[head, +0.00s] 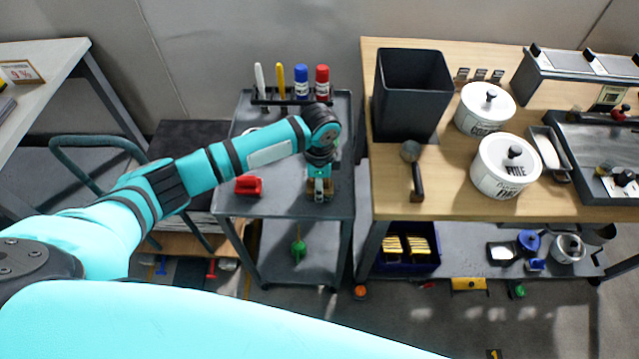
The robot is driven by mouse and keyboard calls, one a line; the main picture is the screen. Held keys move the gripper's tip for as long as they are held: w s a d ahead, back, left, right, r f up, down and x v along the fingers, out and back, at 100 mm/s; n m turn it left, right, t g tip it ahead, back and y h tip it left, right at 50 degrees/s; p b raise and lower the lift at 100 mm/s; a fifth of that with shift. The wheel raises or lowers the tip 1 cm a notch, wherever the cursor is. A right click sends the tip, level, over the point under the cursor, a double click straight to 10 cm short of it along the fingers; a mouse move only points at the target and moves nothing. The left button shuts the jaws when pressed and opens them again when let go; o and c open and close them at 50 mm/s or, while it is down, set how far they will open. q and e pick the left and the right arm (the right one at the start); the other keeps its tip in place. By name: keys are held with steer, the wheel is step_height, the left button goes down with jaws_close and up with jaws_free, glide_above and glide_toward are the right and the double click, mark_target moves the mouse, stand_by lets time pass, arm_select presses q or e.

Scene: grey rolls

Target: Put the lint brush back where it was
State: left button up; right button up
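My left gripper (319,188) points down over the right front part of the grey cart (283,205). A small brown thing (329,184) shows around its fingertips, mostly hidden by the gripper. I cannot tell what it is or whether the fingers are closed on it. A tool with a rounded grey head and a black handle (417,184) lies on the wooden table, to the right of the gripper and apart from it. It may be the lint brush, but it is too small to be sure. My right gripper is not in view.
A red object (249,186) lies on the cart, left of the gripper. A rack with markers (290,98) stands at the cart's back. A black bin (410,100) and white lidded pots (505,166) stand on the wooden table (440,205). The table's front left is fairly clear.

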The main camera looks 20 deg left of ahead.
arm_select(q)
steer(key=o, duration=1.1)
steer(key=shift+o, duration=0.2)
step_height(320, 180, up, 12)
steer(key=shift+r, duration=0.1)
